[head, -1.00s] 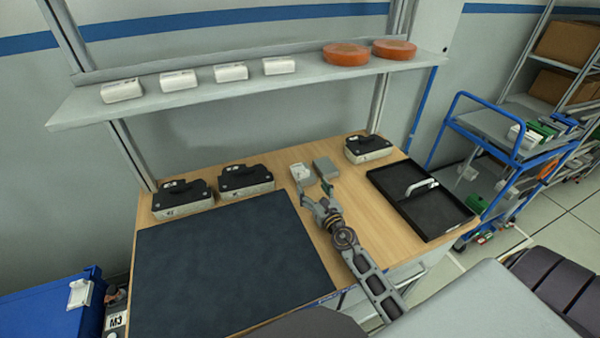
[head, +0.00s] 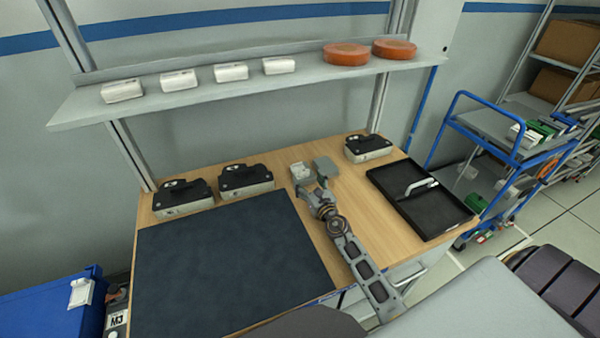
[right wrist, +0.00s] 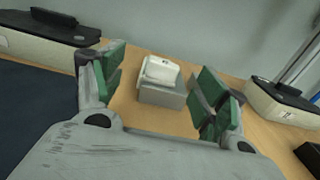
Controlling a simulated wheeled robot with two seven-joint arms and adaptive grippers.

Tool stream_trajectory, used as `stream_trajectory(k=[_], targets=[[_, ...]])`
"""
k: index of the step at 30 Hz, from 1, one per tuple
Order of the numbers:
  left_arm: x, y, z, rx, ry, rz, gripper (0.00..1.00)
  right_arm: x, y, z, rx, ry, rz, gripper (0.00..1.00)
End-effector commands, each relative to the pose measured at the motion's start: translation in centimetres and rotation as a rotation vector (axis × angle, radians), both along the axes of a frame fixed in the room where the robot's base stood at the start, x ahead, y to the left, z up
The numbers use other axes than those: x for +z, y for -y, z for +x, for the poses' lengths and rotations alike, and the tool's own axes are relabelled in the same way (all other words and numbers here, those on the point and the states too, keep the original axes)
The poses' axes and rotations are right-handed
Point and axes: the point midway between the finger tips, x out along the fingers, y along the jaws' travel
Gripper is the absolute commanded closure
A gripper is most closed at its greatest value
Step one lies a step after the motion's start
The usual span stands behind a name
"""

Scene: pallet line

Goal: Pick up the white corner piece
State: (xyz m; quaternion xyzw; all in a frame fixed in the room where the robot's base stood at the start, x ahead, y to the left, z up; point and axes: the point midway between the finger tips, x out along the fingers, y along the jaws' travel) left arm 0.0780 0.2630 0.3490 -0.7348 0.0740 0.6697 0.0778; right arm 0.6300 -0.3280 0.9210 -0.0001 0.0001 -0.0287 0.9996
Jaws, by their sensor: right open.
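A small white piece (head: 300,169) sits at the back middle of the wooden bench. In the right wrist view the white piece (right wrist: 160,70) rests on top of a light grey block (right wrist: 161,97), between and beyond the fingers. My right gripper (head: 314,184) is open and empty, with its green-padded fingers spread wide in the right wrist view (right wrist: 160,103). The fingers are just in front of the white piece, not closed on it. My left gripper is not in view.
Two black-topped boxes (head: 183,197) (head: 246,179) stand left and one (head: 367,148) stands right. A black tray (head: 452,226) with a white handle-shaped part (head: 421,186) is at right. A dark mat (head: 235,265) covers the left bench. A shelf (head: 200,100) hangs above.

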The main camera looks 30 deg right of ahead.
Motion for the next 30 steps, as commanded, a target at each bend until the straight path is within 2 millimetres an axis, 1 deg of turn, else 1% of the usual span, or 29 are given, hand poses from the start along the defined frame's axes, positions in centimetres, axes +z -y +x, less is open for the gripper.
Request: stream_trajectory(k=[5, 8, 21, 25, 30], targets=[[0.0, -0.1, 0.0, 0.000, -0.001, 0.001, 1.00, 0.0, 0.1, 0.5, 0.000, 0.001, 0.000, 0.27], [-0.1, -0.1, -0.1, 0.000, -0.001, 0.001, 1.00, 0.0, 0.2, 1.1, 0.000, 0.002, 0.000, 0.27], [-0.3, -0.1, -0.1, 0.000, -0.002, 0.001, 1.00, -0.2, 0.6, 4.4, 0.000, 0.001, 0.000, 0.27], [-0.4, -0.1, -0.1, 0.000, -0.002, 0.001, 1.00, -0.2, 0.7, 5.0, 0.000, 0.000, 0.001, 0.27], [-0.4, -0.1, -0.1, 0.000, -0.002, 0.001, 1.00, -0.2, 0.7, 5.2, 0.000, 0.000, 0.001, 0.27]])
